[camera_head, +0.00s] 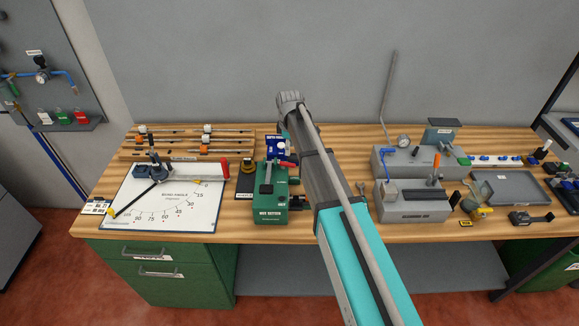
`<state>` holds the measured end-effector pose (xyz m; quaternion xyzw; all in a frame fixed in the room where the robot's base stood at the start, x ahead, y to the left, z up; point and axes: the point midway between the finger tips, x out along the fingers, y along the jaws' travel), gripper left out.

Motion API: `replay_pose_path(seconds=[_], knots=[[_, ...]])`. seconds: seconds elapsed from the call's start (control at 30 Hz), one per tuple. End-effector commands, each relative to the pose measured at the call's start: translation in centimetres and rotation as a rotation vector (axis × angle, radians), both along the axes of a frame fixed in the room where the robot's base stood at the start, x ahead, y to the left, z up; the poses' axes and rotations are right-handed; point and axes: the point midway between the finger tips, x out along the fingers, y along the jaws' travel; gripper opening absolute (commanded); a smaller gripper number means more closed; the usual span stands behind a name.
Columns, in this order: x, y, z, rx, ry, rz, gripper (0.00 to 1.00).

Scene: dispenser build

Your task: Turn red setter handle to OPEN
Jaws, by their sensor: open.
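The green setter box (270,215), with white lettering on its front, stands on the workbench just left of my arm. A grey upright lever (267,174) rises from its top. A small red handle-like part (287,164) shows at its back right, close to my arm. It is too small to tell its exact position or read an OPEN mark. My arm reaches from the lower right up over the bench, its far joint above the back edge. My gripper is not visible; my arm may hide it. I see nothing held.
A bending-angle board (150,205) with a red-handled tool lies at left. A dark blue box (277,149) stands behind the setter. A grey cleaning box (409,206) and other fixtures stand right of my arm. A thin rod (389,90) rises at the back.

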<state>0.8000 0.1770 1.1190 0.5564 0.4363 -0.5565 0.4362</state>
Motion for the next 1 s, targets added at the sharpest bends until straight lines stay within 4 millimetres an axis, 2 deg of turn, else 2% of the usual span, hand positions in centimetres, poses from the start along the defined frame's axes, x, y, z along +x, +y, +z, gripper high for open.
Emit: replay_pose_path(seconds=[0.03, 0.6, 1.0], knots=[[0.0, 0.0, -0.8, 0.000, 0.000, 0.000, 0.57], [0.0, 0.0, -5.2, 0.000, 0.000, 0.000, 0.57], [0.0, 0.0, -7.3, 0.000, 0.000, 0.000, 0.57]])
